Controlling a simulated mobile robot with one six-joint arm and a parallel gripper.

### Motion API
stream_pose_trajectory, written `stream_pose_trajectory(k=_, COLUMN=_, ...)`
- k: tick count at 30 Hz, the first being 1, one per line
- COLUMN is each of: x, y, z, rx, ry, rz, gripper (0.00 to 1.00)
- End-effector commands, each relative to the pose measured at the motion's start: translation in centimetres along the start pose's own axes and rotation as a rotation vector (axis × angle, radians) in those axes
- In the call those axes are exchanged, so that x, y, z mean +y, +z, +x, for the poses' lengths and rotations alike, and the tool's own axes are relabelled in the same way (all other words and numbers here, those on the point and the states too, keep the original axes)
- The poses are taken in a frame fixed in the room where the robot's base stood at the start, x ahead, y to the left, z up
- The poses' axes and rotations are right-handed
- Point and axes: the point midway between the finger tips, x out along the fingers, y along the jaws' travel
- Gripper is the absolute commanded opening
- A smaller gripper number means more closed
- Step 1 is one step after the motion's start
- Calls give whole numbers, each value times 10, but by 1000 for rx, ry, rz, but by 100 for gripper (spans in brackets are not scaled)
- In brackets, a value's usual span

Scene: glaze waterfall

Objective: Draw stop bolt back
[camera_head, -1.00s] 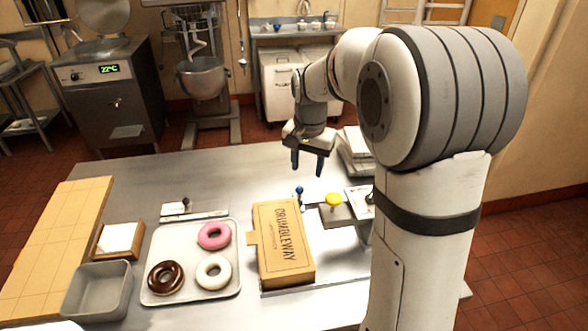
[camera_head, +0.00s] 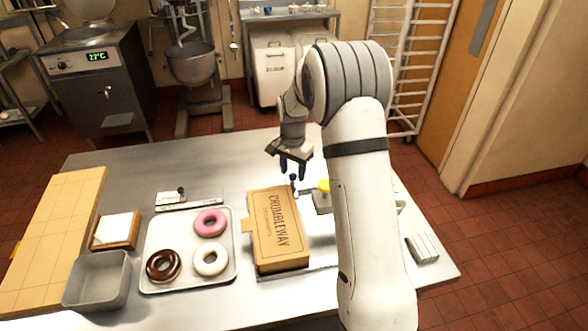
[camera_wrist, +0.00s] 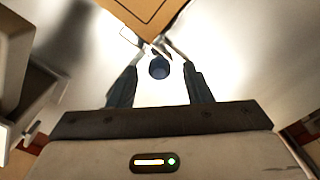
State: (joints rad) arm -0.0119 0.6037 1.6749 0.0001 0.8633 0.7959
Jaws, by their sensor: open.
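A small knob with a dark blue ball top, which looks like the stop bolt's handle (camera_head: 293,178), stands just behind the cardboard box's far right corner. In the wrist view the blue ball (camera_wrist: 159,67) sits between my two fingers, with a gap on each side. My gripper (camera_head: 292,171) is open and empty, pointing down at the knob. The bolt's shaft and guide are mostly hidden under the ball and behind my gripper and the box.
The "Crumbleway" box (camera_head: 278,238) stands close in front of the knob. A tray (camera_head: 151,222) with three donuts, a grey bin (camera_head: 99,281) and a wooden board (camera_head: 50,240) lie left.

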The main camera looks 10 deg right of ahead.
Motion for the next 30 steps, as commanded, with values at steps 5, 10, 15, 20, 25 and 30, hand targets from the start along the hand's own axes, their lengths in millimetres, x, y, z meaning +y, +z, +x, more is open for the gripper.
stream_pose_trajectory(k=5, x=0, y=0, z=8, rx=0, ry=0, rz=0, gripper=45)
stream_pose_trajectory(k=10, x=0, y=0, z=9, rx=0, ry=0, rz=0, gripper=45)
stream_pose_trajectory(k=15, x=1, y=0, z=9, rx=0, ry=0, rz=0, gripper=34)
stream_pose_trajectory(k=20, x=1, y=0, z=8, rx=0, ry=0, rz=1, gripper=21)
stream_pose_trajectory(k=25, x=1, y=0, z=8, rx=1, ry=-1, rz=1, gripper=7)
stream_pose_trajectory(k=30, x=1, y=-1, z=8, rx=1, ry=-1, rz=1, gripper=0)
